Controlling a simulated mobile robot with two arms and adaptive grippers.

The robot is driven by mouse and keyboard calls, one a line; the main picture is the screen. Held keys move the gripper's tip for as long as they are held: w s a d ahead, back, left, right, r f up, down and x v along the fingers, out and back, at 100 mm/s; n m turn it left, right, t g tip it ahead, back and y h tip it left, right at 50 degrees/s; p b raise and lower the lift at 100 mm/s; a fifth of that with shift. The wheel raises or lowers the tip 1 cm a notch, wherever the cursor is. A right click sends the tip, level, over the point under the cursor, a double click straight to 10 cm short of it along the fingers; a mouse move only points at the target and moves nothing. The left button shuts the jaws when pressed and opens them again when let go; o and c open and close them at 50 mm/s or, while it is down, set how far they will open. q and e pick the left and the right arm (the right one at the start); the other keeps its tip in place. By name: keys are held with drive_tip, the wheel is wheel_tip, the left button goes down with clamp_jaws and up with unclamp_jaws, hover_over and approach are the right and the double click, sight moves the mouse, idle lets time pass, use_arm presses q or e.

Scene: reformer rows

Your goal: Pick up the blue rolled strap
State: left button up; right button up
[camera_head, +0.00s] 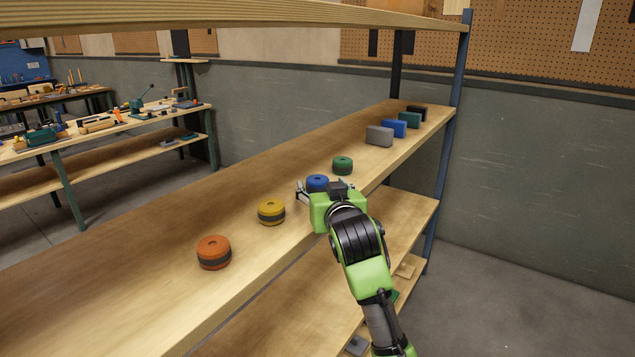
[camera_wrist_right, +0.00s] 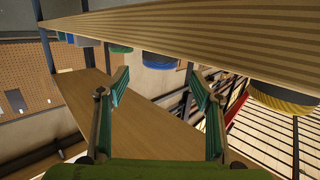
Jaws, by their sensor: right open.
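The blue rolled strap (camera_head: 317,182) lies flat on the wooden shelf (camera_head: 160,220) in the head view, its near side partly hidden by my right gripper. My right gripper (camera_head: 326,187) is open at the shelf's front edge, close to the strap. In the right wrist view the picture appears upside down; the open fingers (camera_wrist_right: 160,88) are apart with nothing between them, and the blue strap (camera_wrist_right: 161,58) shows beyond them, partly cut off by the shelf board. Whether a finger touches the strap I cannot tell. My left gripper is not in view.
A yellow roll (camera_head: 271,212) and an orange roll (camera_head: 214,252) lie nearer along the row; a green roll (camera_head: 343,165) lies just beyond the blue one. Several blocks, including a grey one (camera_head: 379,136), stand farther back. An upper shelf (camera_head: 240,15) spans overhead.

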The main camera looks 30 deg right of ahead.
sight(320, 184)
drive_tip(key=p+x, duration=0.1)
drive_tip(key=x, duration=0.2)
drive_tip(key=shift+f, duration=0.15)
drive_tip(key=p+x, duration=0.1)
drive_tip(key=x, duration=0.2)
drive_tip(key=shift+f, duration=0.2)
drive_tip(key=shift+w+d+f, duration=0.1)
drive_tip(key=shift+w, duration=0.1)
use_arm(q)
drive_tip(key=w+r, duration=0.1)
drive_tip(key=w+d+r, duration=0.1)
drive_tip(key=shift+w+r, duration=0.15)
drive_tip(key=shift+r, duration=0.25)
use_arm(e)
drive_tip(key=c, duration=1.2)
